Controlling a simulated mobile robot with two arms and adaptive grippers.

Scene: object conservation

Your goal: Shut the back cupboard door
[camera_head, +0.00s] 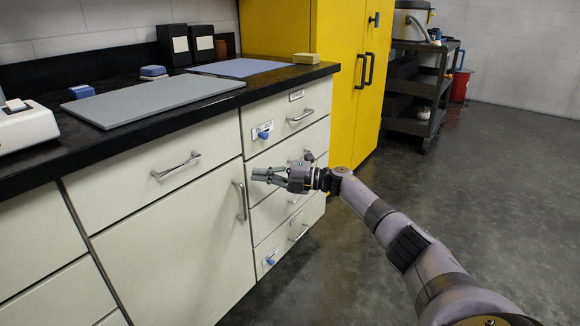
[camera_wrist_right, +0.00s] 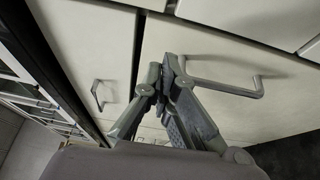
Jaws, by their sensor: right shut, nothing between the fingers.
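The white cupboard door (camera_head: 175,250) is under the black counter, with a vertical metal bar handle (camera_head: 241,200) near its right edge. It looks flush or nearly flush with the cabinet front; I cannot tell whether a small gap is left. In the right wrist view the door (camera_wrist_right: 205,110) and its handle (camera_wrist_right: 225,88) lie just beyond the fingers. My right gripper (camera_head: 256,174) is shut and empty, in front of the cabinet near the door's upper right edge and the handle. Its fingertips (camera_wrist_right: 165,72) also show in the wrist view. My left gripper is out of view.
A drawer (camera_head: 160,180) with a bar handle is above the door. A drawer stack (camera_head: 285,135) with blue-tabbed labels stands to its right. A yellow cabinet (camera_head: 340,60) and dark shelf cart (camera_head: 412,85) stand beyond. The grey floor (camera_head: 480,150) on the right is clear.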

